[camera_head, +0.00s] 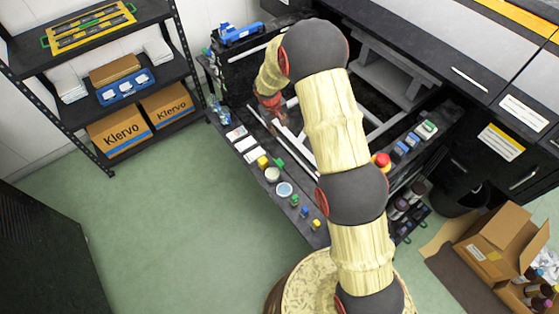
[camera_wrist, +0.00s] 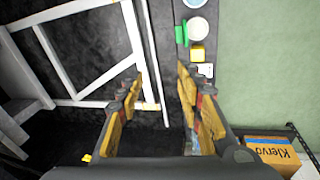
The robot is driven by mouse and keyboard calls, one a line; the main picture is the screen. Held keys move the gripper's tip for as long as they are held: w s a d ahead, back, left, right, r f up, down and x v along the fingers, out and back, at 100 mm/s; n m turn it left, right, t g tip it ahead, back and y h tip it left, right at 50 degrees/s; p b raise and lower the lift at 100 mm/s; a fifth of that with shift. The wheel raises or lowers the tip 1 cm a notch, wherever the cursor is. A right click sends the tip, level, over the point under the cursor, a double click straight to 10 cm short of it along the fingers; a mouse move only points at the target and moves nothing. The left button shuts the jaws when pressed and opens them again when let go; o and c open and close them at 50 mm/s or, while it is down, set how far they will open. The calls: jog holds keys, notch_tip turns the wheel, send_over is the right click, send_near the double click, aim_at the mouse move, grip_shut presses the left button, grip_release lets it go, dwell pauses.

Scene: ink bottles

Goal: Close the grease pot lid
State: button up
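A round cream-white pot (camera_head: 272,174) stands on the narrow dark ledge at the machine's front; its top shows in the wrist view (camera_wrist: 197,28). Beside it is a round pale-blue disc with a rim (camera_head: 285,189), cut off at the top edge in the wrist view (camera_wrist: 195,3). I cannot tell which is the grease pot and which its lid. My gripper (camera_wrist: 159,86) is open, with nothing seen between its yellow fingers. It hangs over the machine's frame and ledge edge, apart from both round things.
A green piece (camera_wrist: 181,34) and a yellow block (camera_wrist: 197,53) sit close to the cream pot. White frame bars (camera_wrist: 88,50) lie below my gripper. A red knob (camera_head: 381,160) stands right of my arm. Green floor is clear at left.

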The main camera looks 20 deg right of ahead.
jog(key=n, duration=0.1)
send_near(280, 162)
jog(key=shift+w+f+g+p, duration=0.4)
jog(key=shift+f, duration=0.05)
jog(key=shift+b+x, duration=0.45)
jog(key=shift+x, duration=3.4)
jog(key=shift+c, duration=0.7)
jog(key=c, duration=0.7)
grip_shut()
